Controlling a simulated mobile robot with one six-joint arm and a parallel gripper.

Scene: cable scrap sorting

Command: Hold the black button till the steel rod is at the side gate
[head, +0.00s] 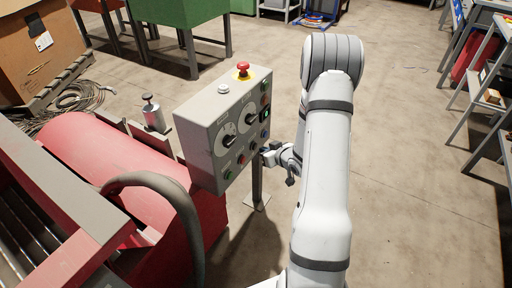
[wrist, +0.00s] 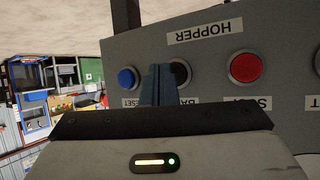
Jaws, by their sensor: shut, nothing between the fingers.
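The grey control box (head: 222,130) stands on a post at the middle of the head view. In the wrist view its face is upside down, with a HOPPER label. The black button (wrist: 182,72) sits between a blue and a red button. My gripper (wrist: 162,72) is shut and empty; its fingertips point at the black button and cover part of it. I cannot tell whether they touch or press it. In the head view my gripper (head: 266,153) is at the right of the box's face. I cannot make out a steel rod or a side gate.
The blue button (wrist: 128,78) and red button (wrist: 245,67) flank the black one closely. A red emergency stop (head: 243,68) tops the box. A red machine (head: 118,155) with a thick grey hose (head: 190,205) stands left. The floor to the right is clear up to shelving (head: 490,95).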

